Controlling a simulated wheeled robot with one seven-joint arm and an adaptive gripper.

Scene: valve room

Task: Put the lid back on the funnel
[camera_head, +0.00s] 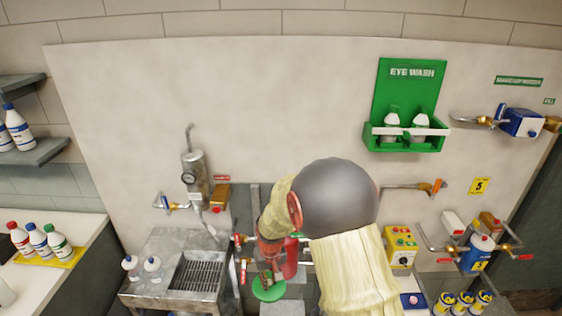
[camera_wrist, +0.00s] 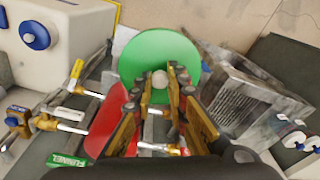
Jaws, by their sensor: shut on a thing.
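The green round lid (camera_wrist: 140,52) lies below my gripper (camera_wrist: 160,84) in the wrist view, and its pale knob (camera_wrist: 160,77) is between the fingertips. My gripper is shut on this knob. In the head view the lid (camera_head: 266,293) shows as a green disc low in the middle, just under my gripper (camera_head: 270,279). The red funnel (camera_wrist: 113,115) is beside the lid, to its lower left in the wrist view, partly hidden by a finger. In the head view the red funnel (camera_head: 290,258) is partly covered by my arm.
A green FUNNEL sign (camera_wrist: 70,143) is near the funnel. A metal sink with a grate (camera_head: 196,275) stands to the left. A yellow button box (camera_head: 401,246) is on the right.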

